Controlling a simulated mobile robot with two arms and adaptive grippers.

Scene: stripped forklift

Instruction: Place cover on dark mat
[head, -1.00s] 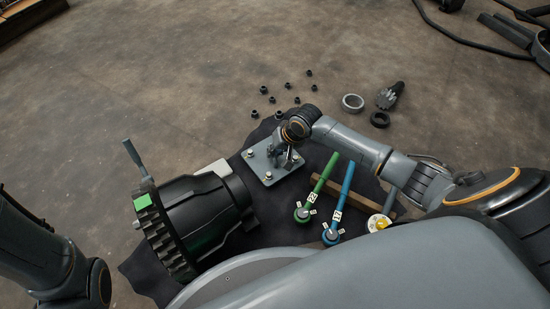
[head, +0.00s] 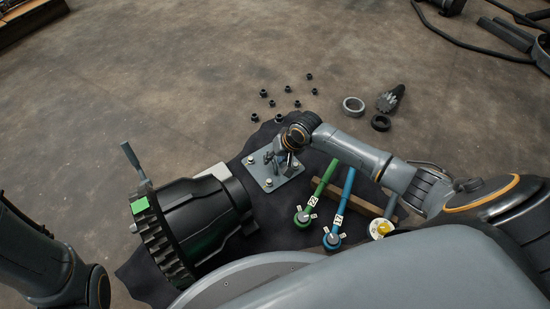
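The cover, a grey square plate (head: 257,170) with bolts near its corners, is over the dark mat (head: 304,175), right of the big black gear housing. I cannot tell whether it rests flat on the mat or sits slightly above it. My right gripper (head: 281,165) points down at the middle of the plate. Its wrist partly hides the fingers, so whether they grip the plate does not show. Of my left arm only links show at the lower left; its gripper is out of view.
The black housing (head: 203,210) with a toothed rim stands left of the plate. Green (head: 315,195) and blue (head: 342,208) handled tools lie to the right. Several small dark nuts (head: 280,118), a grey ring (head: 354,106) and a gear shaft (head: 390,98) lie on the floor beyond.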

